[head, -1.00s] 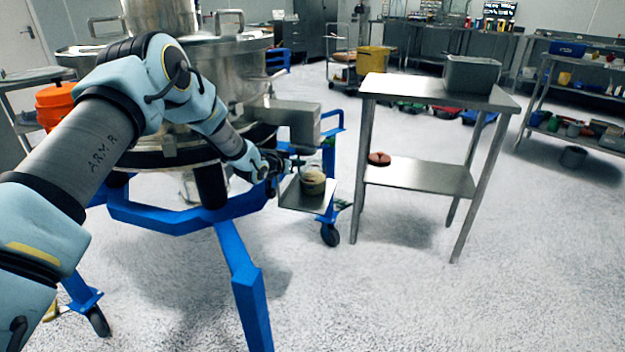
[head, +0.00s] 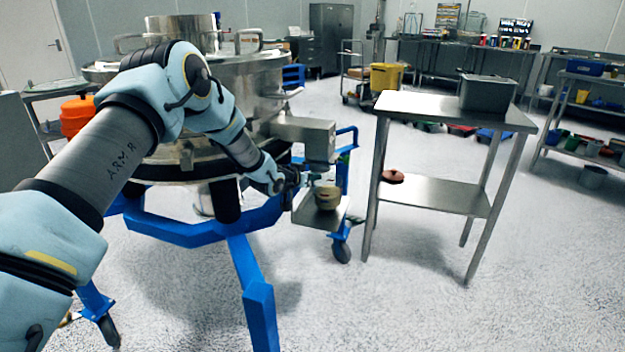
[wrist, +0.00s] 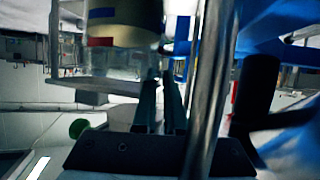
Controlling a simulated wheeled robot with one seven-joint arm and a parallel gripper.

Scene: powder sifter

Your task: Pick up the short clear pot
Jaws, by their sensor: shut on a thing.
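The short clear pot (head: 327,197), with tan contents, is upright at the small metal tray (head: 321,213) below the sifter's outlet (head: 315,135). My gripper (head: 303,178) is at the pot's left side and is shut on its edge. In the wrist view the fingers (wrist: 165,90) are close together, and the pot (wrist: 124,35) shows at the upper left with red and blue marks on it. The exact contact at the fingertips is hard to see. I cannot tell any gap between pot and tray.

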